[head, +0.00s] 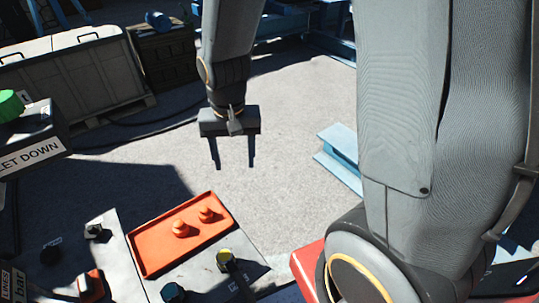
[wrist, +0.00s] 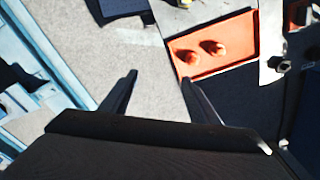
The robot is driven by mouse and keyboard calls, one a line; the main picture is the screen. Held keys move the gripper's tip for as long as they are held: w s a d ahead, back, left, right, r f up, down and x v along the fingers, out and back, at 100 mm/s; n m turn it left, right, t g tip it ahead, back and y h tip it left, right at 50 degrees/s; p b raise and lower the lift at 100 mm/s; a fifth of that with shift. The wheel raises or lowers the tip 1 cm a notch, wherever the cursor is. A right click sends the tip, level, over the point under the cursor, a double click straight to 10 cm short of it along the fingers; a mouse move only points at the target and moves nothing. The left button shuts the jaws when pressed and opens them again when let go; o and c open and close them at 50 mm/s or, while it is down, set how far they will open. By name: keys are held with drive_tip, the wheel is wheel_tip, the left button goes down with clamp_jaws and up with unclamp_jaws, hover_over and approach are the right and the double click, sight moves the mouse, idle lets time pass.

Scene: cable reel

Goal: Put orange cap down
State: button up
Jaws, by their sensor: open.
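Two orange caps, a nearer one (head: 180,229) and a farther one (head: 206,214), stand apart on a shallow orange tray (head: 155,259) in the head view. They look alike, and I cannot tell which one the task means. Both caps also show in the wrist view, one at the left (wrist: 187,56) and one at the right (wrist: 212,47). My gripper (head: 232,162) is open and empty, beyond the tray and above the pale ground. In the wrist view, the open fingers (wrist: 158,80) have only ground between them, and the tray (wrist: 237,27) lies past the right finger.
A box labelled "LET DOWN" (head: 30,140) bears a green knob (head: 10,104) at left. Blue steel beams (head: 340,150) lie right of my gripper. Large crates stand behind.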

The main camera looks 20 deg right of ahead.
drive_tip(key=s+d+r+n, duration=0.3)
drive_tip(key=s+d, duration=0.3)
drive_tip(key=d, duration=0.1)
drive_tip(key=shift+d+r, duration=0.15)
drive_tip(key=shift+r, duration=0.1)
